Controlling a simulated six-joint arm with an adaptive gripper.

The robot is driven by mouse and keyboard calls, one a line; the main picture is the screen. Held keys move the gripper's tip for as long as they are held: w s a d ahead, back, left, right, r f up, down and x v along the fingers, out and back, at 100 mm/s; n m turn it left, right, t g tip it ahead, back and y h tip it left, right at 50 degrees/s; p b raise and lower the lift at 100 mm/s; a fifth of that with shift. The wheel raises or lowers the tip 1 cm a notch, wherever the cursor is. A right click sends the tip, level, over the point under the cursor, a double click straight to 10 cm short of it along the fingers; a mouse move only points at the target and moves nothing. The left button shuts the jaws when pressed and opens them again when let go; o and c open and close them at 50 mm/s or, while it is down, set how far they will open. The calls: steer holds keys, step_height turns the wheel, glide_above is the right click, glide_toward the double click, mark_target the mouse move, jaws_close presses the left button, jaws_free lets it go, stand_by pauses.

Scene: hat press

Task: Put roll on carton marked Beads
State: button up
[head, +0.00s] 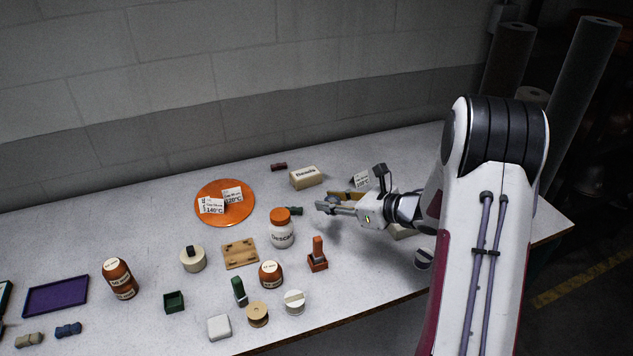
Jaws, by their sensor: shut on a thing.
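The carton marked Beads (306,179) is a cream box with a dark label, standing toward the back of the table. My gripper (326,207) is in front of it and slightly to its right, reaching in from the right. It is shut on a small grey rounded thing (335,199), which looks like the roll; the fingers partly hide it. The grip and the gap to the table are too small to make out.
A dark green piece (295,211) lies just left of my fingertips. A dark red piece (279,167) lies left of the carton, and an orange disc (240,211) with cards lies further left.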

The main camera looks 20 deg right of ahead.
mark_target(326, 199)
steer(key=shift+n+y, duration=0.4)
steer(key=x, duration=0.4)
steer(key=shift+w+a, duration=0.1)
steer(key=shift+w, duration=0.2)
steer(key=w+d+r+m+h, duration=0.1)
steer(key=w+r, duration=0.2)
steer(key=w, duration=0.7)
steer(key=w+d+r+m+t+h, duration=0.1)
steer(key=w+d+r, duration=0.1)
steer(key=w, duration=0.8)
steer(key=shift+d+r+m+h, duration=0.3)
steer(key=shift+r, duration=0.3)
steer(key=shift+f, duration=0.15)
steer(key=shift+f, duration=3)
